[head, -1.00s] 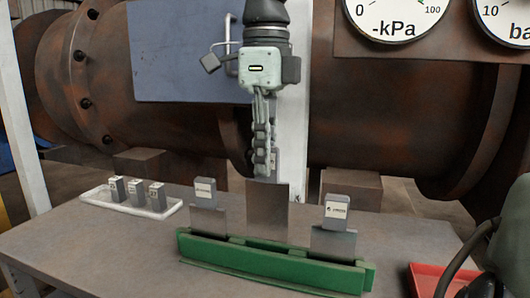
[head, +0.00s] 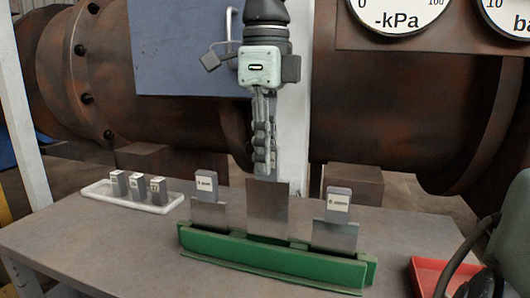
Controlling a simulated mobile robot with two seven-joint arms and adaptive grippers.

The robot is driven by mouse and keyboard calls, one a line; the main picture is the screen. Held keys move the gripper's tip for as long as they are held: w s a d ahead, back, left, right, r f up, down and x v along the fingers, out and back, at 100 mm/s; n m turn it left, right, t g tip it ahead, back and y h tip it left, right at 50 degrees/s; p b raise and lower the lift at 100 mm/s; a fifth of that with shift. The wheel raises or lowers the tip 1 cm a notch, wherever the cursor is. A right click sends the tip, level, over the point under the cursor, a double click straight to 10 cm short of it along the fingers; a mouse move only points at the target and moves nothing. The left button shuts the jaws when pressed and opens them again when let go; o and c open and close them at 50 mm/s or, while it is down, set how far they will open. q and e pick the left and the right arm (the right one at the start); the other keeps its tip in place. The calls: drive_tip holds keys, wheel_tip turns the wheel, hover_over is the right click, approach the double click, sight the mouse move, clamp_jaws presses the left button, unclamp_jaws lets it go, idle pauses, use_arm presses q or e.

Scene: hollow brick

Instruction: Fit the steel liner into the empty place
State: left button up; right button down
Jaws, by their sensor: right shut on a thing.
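My right gripper (head: 264,163) points down and is shut on the grip at the top of a steel liner (head: 268,208), a plain upright plate. The liner is over the middle of a green rack (head: 270,262). Its lower edge is at the rack's top, and I cannot tell whether it is inside the slot. A left liner (head: 208,215) and a right liner (head: 335,235) stand upright in the rack on either side, each with a labelled grey block (head: 339,199) on top. My left gripper is not in view.
A white tray (head: 160,207) with several small labelled grey blocks (head: 136,185) lies at the left of the table (head: 110,240). A red tray (head: 428,275) is at the lower right, beside a grey-green object with a black hose. Rusty pipework stands behind.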

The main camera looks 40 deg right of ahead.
sight(265, 179)
drive_tip(key=shift+f+b, duration=1.95)
drive_tip(key=shift+f, duration=0.75)
idle(0.4)
drive_tip(key=c, duration=1.5)
unclamp_jaws()
wheel_tip(265, 179, up, 12)
drive_tip(key=shift+s+r, duration=0.1)
